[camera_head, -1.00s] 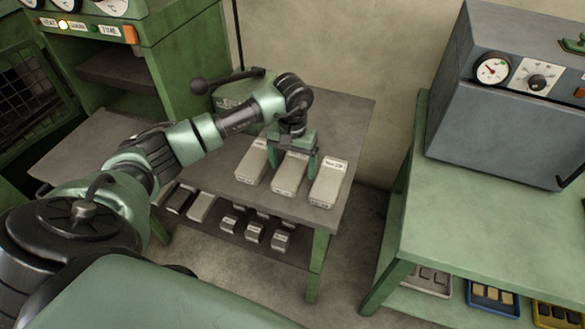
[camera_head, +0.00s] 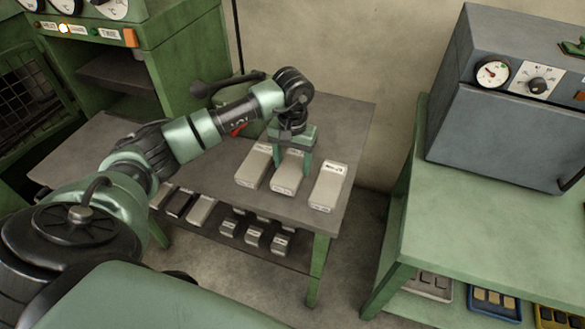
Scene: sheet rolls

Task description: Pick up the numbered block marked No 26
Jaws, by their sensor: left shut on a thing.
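Three pale grey, long numbered blocks stand in a row on the grey-topped green table: a left block (camera_head: 253,168), a middle block (camera_head: 287,178) and a right block (camera_head: 328,188). Their number labels are too small to read, so I cannot tell which is No 26. My left gripper (camera_head: 291,162) comes down from above with one finger on each side of the middle block and is shut on it. The wrist hides the far end of that block. I cannot tell whether it is clear of the tabletop. My right gripper is out of view.
The lower shelf (camera_head: 290,261) holds several smaller blocks. A grey machine with gauges (camera_head: 500,120) stands on a green bench (camera_head: 490,215) at right. A green cabinet (camera_head: 180,60) stands at the back left. The tabletop right of the blocks is mostly clear.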

